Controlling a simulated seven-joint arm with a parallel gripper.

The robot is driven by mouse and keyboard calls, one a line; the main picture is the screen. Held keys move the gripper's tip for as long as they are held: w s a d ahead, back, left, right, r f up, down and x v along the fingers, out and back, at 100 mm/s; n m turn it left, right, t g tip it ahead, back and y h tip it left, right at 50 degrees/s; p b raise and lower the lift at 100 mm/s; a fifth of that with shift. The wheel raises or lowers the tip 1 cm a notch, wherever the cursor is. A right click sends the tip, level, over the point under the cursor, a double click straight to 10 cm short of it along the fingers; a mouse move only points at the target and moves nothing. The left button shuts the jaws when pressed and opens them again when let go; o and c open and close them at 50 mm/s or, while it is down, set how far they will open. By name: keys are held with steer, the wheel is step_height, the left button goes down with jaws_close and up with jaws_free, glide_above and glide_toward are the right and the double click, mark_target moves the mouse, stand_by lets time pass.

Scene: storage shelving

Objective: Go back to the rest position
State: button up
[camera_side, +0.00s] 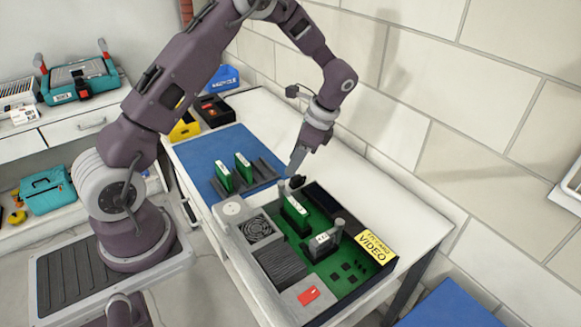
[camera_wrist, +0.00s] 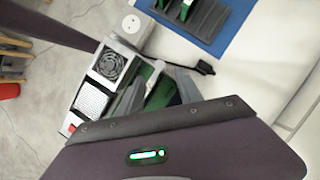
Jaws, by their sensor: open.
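My gripper (camera_side: 297,168) is open and empty, pointing down just above the far-left end of an open device case. In the wrist view my gripper (camera_wrist: 158,88) shows its two grey fingers apart, with part of the case behind them. My arm bends over the table from its base at the left.
The case holds a green board (camera_side: 349,272) with upright modules, a fan (camera_side: 258,229) and a yellow VIDEO label (camera_side: 375,246). A rack with two green cards (camera_side: 243,167) stands on a blue mat (camera_side: 203,152). The table's wall side (camera_side: 375,190) is clear.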

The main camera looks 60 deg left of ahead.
steer(key=s+d+r+n+t+h, duration=0.1)
steer(key=s+d+r+n+t, duration=0.25)
steer(key=r, duration=0.65)
steer(key=s+d+r+n+t, duration=0.15)
steer(key=s+d+r, duration=0.25)
steer(key=s+r, duration=0.4)
steer(key=s+d+r+n+t+h, duration=0.1)
steer(key=s+d+r+n+t, duration=0.1)
steer(key=s, duration=0.4)
steer(key=s+d+r+n+t+h, duration=0.1)
steer(key=s+d+n, duration=0.1)
steer(key=s, duration=0.4)
steer(key=shift+d+r+t, duration=0.35)
steer(key=shift+d+t, duration=0.05)
steer(key=shift+d, duration=0.05)
